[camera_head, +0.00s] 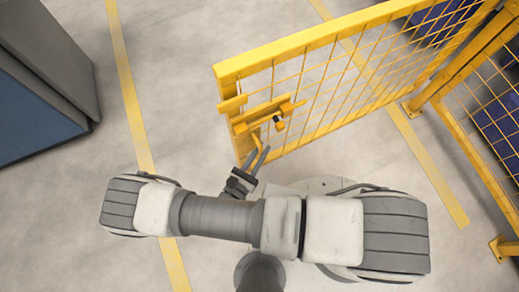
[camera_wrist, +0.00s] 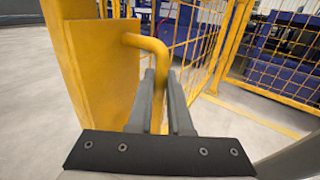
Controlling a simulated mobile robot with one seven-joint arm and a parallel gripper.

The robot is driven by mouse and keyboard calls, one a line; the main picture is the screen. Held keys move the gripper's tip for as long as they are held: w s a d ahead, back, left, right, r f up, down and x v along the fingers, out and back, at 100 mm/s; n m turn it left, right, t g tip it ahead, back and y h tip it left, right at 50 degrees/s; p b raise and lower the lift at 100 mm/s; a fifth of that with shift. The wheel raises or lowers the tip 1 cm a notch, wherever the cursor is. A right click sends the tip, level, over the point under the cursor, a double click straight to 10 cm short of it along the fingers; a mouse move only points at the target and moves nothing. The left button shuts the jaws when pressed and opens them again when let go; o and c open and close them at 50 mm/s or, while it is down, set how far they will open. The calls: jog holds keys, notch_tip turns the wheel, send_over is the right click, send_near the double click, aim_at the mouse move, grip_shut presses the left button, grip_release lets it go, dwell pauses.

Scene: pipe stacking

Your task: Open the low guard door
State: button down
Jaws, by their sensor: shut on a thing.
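The low guard door (camera_head: 340,85) is a yellow frame with wire mesh, upright in the head view. It reaches from a post at the right to its free end at centre left, at an angle to the fixed fence. The bent yellow handle (camera_wrist: 150,44) stands out from a yellow plate (camera_wrist: 98,65) in the wrist view. My gripper (camera_head: 258,157) is at the door's free end, its fingers (camera_wrist: 161,78) shut on the handle from both sides. The handle's lower part is partly hidden between the fingers.
Fixed yellow mesh fence (camera_head: 480,125) stands at the right, with blue equipment (camera_head: 497,122) behind it. A grey and blue cabinet (camera_head: 45,85) stands at upper left. Yellow lines (camera_head: 130,85) mark the floor. The floor between cabinet and door is clear.

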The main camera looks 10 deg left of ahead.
jog(key=shift+s+d, duration=0.15)
dwell(0.4)
jog(key=c, duration=0.8)
grip_release()
jog(key=shift+c, duration=0.2)
jog(key=shift+s, duration=0.1)
